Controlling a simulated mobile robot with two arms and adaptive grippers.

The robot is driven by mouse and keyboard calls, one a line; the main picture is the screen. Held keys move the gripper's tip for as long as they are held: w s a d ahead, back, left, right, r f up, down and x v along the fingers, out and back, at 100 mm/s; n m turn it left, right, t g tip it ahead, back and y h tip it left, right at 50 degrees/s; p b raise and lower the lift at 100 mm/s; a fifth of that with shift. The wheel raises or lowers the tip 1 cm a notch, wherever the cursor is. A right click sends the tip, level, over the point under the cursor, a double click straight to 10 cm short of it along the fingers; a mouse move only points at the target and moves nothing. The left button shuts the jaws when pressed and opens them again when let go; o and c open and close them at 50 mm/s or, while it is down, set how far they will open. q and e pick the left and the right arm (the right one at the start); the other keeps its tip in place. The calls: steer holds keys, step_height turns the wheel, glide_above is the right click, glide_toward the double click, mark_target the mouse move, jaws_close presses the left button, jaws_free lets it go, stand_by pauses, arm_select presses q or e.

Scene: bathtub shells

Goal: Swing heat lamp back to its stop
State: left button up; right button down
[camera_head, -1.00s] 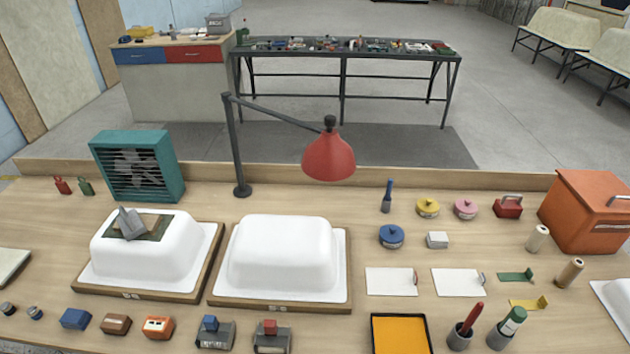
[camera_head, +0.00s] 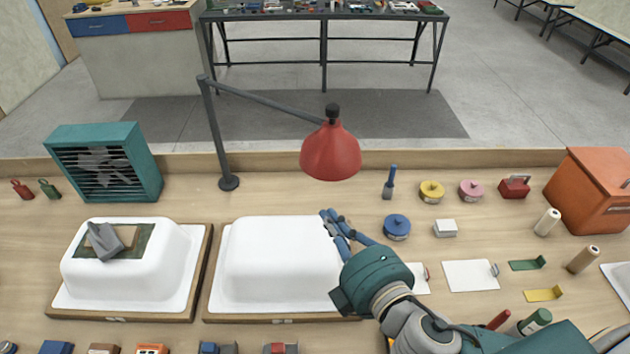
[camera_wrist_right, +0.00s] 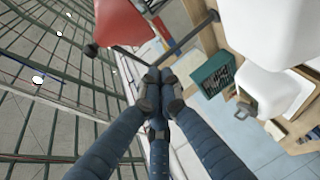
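The heat lamp has a red cone shade (camera_head: 331,155) with a black knob on top. It hangs from a dark swing arm (camera_head: 265,100) on an upright post (camera_head: 216,135) at the bench's back edge. The shade is behind and above the right corner of the right white tub shell (camera_head: 280,262). My right gripper (camera_head: 333,217) is below and in front of the shade, apart from it, near the tub's right side. Its blue fingers are drawn together and empty. In the right wrist view the shade (camera_wrist_right: 122,22) is beyond the fingertips. My left gripper is out of view.
A second tub shell (camera_head: 155,275) with a grey cloth stands left. A teal fan heater (camera_head: 105,163) is behind it. Right are small tins (camera_head: 397,225), a blue-handled tool (camera_head: 390,182) and an orange box (camera_head: 592,190). Bench space around the post base is clear.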

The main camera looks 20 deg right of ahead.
mark_target(360, 161)
steer(key=w+b, duration=0.2)
steer(key=w, duration=0.1)
steer(key=w+d+f+b, duration=0.1)
steer(key=w+b, duration=0.1)
steer(key=w, duration=0.2)
steer(key=w+f+b, duration=0.1)
steer(key=w+b, duration=0.1)
steer(key=w, duration=0.2)
steer(key=shift+d+f, duration=0.2)
steer(key=shift+d, duration=0.15)
steer(key=shift+a, duration=0.1)
steer(key=w+d, duration=0.2)
steer(key=d, duration=0.1)
steer(key=w+d, duration=0.3)
steer(key=d, duration=0.1)
steer(key=w+d, duration=0.2)
steer(key=d, duration=0.2)
steer(key=shift+w, duration=0.2)
steer(key=shift+d+r, duration=0.1)
steer(key=shift+r, duration=0.1)
